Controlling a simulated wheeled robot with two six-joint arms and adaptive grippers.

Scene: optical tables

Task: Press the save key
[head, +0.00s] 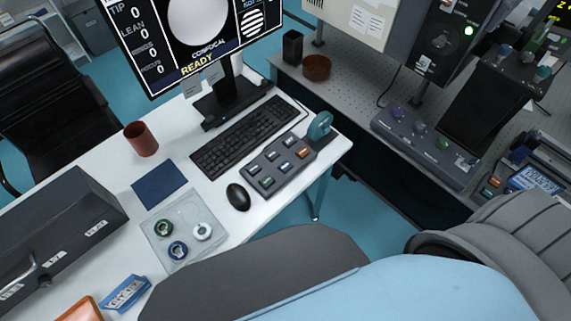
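A dark grey key box (262,190) lies on the white desk, right of the keyboard, with several small keys on top. Neither of my grippers is in the head view.
Near the key box are a black mouse (238,196), a keyboard (243,136) and a teal object (320,125). A clear tray (163,255) with round parts, a brown cup (141,139) and a black box (60,235) occupy the left. The desk's right edge is close to the box.

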